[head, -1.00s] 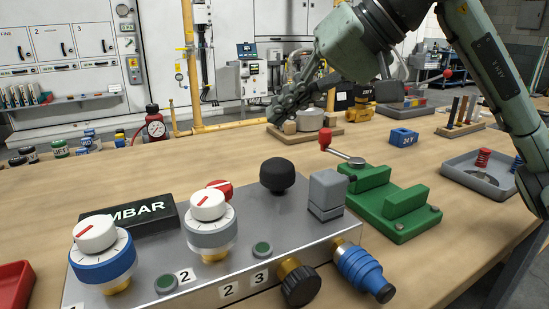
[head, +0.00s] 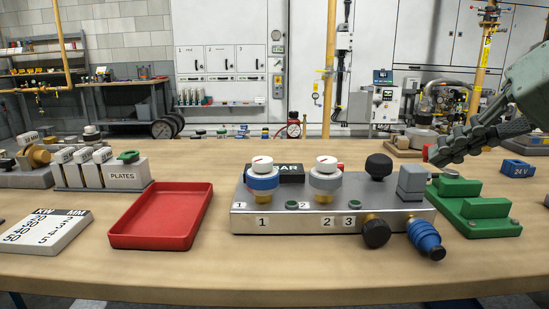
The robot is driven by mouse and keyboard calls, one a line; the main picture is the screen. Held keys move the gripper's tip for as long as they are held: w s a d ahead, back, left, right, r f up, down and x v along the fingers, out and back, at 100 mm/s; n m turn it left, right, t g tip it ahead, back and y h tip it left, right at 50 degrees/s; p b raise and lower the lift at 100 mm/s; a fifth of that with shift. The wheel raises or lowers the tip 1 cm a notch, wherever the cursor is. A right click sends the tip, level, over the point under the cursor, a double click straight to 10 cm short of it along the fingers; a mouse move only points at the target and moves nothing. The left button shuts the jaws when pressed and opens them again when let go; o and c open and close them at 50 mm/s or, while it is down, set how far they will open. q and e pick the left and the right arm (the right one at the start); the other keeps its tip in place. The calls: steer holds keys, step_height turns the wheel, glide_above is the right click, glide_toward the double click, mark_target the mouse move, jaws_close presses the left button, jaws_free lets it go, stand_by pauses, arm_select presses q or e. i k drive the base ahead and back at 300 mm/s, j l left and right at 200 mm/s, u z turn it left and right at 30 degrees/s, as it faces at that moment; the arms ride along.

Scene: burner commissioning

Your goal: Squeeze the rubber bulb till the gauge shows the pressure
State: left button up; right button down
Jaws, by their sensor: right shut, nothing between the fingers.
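A black rounded bulb (head: 378,165) stands upright at the back right of the grey metal panel box (head: 290,220). A black sign (head: 291,170) ending in "AR" is partly hidden behind the white-topped dials. My right gripper (head: 436,155) comes in from the right, shut and empty. My left gripper is out of view.
A blue-and-white dial (head: 262,180), a grey-and-white dial (head: 325,178) and a grey block (head: 412,180) crowd the panel. A red tray (head: 160,215) lies left. The wooden table in front of the panel is clear.

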mark_target(379, 162)
steer(key=k, duration=0.85)
